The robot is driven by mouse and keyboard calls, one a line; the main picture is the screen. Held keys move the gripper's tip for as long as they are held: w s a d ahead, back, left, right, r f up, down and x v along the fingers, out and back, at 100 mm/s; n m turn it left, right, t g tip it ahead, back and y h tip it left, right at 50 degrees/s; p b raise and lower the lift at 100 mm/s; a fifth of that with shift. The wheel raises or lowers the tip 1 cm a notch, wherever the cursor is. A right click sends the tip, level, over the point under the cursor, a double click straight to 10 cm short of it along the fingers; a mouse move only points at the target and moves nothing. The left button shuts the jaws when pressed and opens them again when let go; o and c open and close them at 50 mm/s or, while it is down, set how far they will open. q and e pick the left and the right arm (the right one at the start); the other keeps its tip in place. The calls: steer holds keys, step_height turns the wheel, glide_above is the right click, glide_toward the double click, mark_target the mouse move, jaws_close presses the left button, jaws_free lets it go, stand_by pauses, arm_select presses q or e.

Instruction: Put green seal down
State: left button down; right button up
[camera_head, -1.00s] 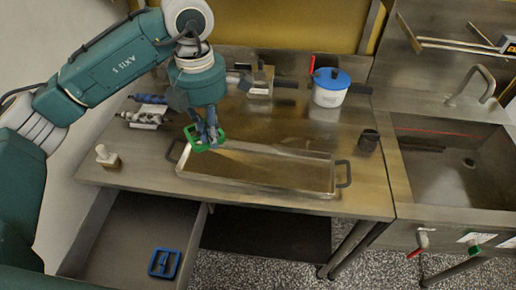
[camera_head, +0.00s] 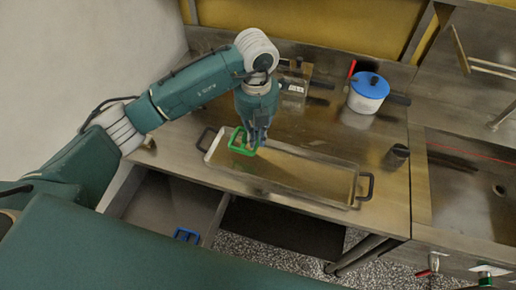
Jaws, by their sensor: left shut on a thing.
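The green seal (camera_head: 240,148) is a small square frame. My left gripper (camera_head: 256,140) is shut on it and points down. It holds the seal over the left end of the shallow metal tray (camera_head: 330,198), which has dark loop handles. I cannot tell whether the seal touches the tray. A blue square frame (camera_head: 186,235) lies in the open drawer (camera_head: 160,200) below the table, partly hidden by my arm. My right gripper is not in view.
A white pot with a blue lid (camera_head: 368,92) stands at the back right of the metal table (camera_head: 310,125). A dark cup (camera_head: 396,156) stands right of the tray. A sink (camera_head: 465,195) is at the far right.

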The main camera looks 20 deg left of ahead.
mark_target(257, 159)
arm_select(q)
step_height(257, 159, down, 8)
steer(key=shift+r+p, duration=0.25)
steer(key=shift+p, duration=0.6)
steer(key=shift+f, duration=0.1)
steer(key=c, duration=1.8)
jaws_free()
steer(key=shift+r, duration=0.25)
step_height(257, 159, up, 10)
steer(key=b, duration=0.4)
steer(key=shift+r, duration=0.9)
